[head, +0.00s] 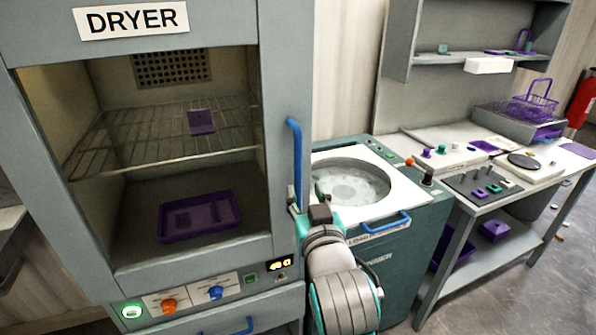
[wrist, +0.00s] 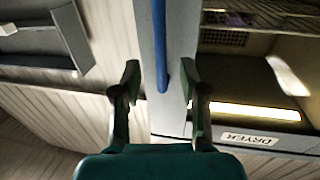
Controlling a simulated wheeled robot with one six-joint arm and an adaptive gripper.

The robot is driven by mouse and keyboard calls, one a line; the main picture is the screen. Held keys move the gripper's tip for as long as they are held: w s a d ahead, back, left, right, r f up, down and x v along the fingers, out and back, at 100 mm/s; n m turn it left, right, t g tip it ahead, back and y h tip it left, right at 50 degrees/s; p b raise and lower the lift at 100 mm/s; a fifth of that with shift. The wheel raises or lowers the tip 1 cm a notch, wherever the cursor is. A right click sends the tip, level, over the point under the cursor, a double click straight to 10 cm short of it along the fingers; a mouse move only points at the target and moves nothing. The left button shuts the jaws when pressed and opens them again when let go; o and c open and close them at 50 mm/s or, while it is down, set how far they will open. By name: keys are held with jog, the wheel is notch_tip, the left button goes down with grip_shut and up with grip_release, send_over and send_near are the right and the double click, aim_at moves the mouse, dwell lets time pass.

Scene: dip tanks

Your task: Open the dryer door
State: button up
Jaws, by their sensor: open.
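The grey dryer (head: 282,90) fills the left of the head view, with its name label at the top. Its door appears shut, flush with the front; the interior shows, though I cannot tell if through glass. The blue vertical door handle (head: 297,160) runs along the right edge of the front. My gripper (head: 308,203) is at the handle's lower end. In the wrist view the open fingers (wrist: 161,86) stand either side of the line of the blue handle (wrist: 160,40), which shows between them. They are not closed on it; contact is unclear.
Inside the dryer are a wire shelf (head: 130,140) with a purple piece and a purple tray (head: 232,222) below. A green rinser with a round basin (head: 350,185) stands close on the right. Beyond it is a workbench (head: 440,150) with small parts.

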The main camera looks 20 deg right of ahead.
aim_at(299, 174)
jog(key=w, duration=0.3)
jog(key=w+d, duration=0.1)
jog(key=w, duration=0.4)
jog(key=shift+w+d, duration=0.35)
jog(key=shift+w, duration=0.05)
grip_shut()
